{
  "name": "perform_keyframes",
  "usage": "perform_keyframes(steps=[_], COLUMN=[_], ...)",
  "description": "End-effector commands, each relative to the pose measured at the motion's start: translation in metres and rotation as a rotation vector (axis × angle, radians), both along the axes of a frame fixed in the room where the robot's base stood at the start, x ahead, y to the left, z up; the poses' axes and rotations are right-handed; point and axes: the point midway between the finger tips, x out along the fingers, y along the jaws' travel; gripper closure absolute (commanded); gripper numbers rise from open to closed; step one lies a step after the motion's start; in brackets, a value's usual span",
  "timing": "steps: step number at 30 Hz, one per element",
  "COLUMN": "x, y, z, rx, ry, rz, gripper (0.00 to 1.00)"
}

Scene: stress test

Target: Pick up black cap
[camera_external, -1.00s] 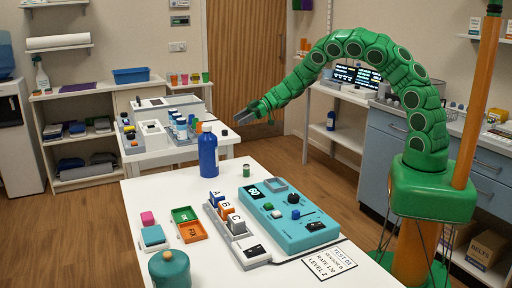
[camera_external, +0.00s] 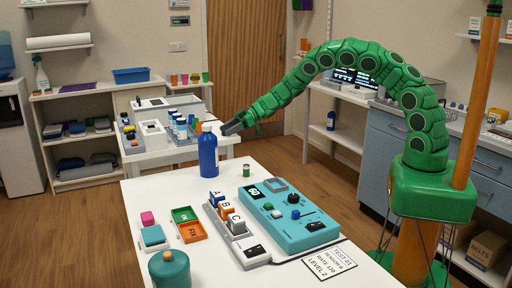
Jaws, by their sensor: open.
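I cannot make out a separate black cap for certain. A tall blue bottle (camera_external: 208,156) stands upright near the far edge of the white table, with a small greyish-blue top (camera_external: 207,127). A small green jar (camera_external: 246,171) stands to its right. My gripper (camera_external: 224,129) is dark grey at the end of my green arm. It is open and appears empty, just right of the bottle's top in the picture. I cannot tell its depth relative to the bottle.
The white table (camera_external: 290,177) carries a teal control panel (camera_external: 300,232), an A-B-C block holder (camera_external: 238,244), green and orange trays (camera_external: 192,231) and a teal pot (camera_external: 170,269). A second table (camera_external: 150,158) behind holds several small bottles.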

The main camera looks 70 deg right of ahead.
Motion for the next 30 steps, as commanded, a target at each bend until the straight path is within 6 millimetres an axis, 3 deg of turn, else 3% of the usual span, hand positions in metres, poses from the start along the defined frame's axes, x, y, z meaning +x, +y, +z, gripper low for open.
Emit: perform_keyframes(steps=[8,20,30], x=[0.0035,0.0034,0.0033], y=[0.0031,0.0030,0.0029], z=[-0.0014,-0.0012,-0.0012], rx=[-0.001,-0.001,0.000], ry=[-0.001,-0.001,0.000], rz=[-0.001,-0.001,-0.001], gripper=[0.42,1.00,1.00])
